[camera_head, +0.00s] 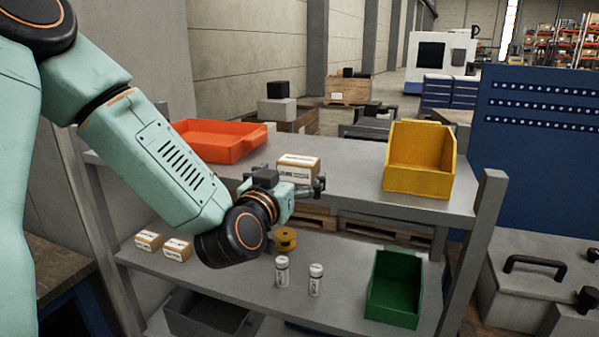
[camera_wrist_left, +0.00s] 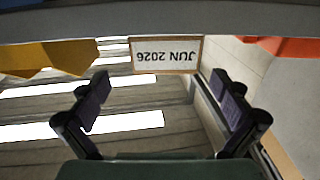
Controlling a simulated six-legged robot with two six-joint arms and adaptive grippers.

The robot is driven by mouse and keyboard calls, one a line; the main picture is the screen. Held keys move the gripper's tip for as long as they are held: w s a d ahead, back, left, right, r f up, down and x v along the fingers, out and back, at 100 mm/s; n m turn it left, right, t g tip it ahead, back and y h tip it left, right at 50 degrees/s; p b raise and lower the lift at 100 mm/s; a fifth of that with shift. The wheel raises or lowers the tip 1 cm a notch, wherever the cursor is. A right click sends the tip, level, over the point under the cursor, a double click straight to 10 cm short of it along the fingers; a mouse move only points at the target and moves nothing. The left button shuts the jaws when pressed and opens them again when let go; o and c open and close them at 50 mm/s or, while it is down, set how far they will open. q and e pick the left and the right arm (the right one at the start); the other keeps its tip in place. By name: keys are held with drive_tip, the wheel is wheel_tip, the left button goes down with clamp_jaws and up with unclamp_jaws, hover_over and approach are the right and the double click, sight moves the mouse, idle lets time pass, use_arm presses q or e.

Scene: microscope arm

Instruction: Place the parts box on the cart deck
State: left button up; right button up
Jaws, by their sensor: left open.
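A small cardboard box (camera_head: 299,161) with a white label stands on the upper deck (camera_head: 345,172) of a grey two-level cart or rack. It seems to be the parts box. In the left wrist view the box (camera_wrist_left: 166,55) shows its label, "JUN 2026", upside down. My left gripper (camera_head: 306,188) is in front of the box in the head view, partly covering its lower part. In the left wrist view the open fingers (camera_wrist_left: 165,103) are spread apart, with the box beyond them and nothing between them. My right gripper is not in view.
An orange bin (camera_head: 215,147) stands left and a yellow bin (camera_head: 418,178) right on the upper deck. The lower deck (camera_head: 350,255) holds two small boxes (camera_head: 163,244), a yellow spool (camera_head: 285,239), two white bottles (camera_head: 282,271) and a green bin (camera_head: 392,300). The upper deck is clear between box and yellow bin.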

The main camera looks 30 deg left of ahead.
sight(293, 164)
use_arm(q)
drive_tip(key=w, duration=0.1)
drive_tip(key=w+a, duration=0.1)
drive_tip(key=w, duration=0.1)
drive_tip(key=shift+w+a+r+p, duration=0.1)
drive_tip(key=shift+a+r+p, duration=0.2)
drive_tip(key=shift+r, duration=0.1)
drive_tip(key=shift+w, duration=0.3)
drive_tip(key=shift+w+f, duration=0.1)
drive_tip(key=shift+w, duration=0.1)
drive_tip(key=shift+s+d, duration=0.1)
drive_tip(key=shift+s, duration=0.05)
drive_tip(key=shift+c, duration=0.6)
drive_tip(key=shift+s, duration=0.1)
drive_tip(key=c, duration=1.5)
wheel_tip(293, 164, up, 10)
drive_tip(key=shift+f+p, duration=0.1)
drive_tip(key=shift+p, duration=0.25)
drive_tip(key=shift+c, duration=0.2)
drive_tip(key=shift+w+r, duration=0.2)
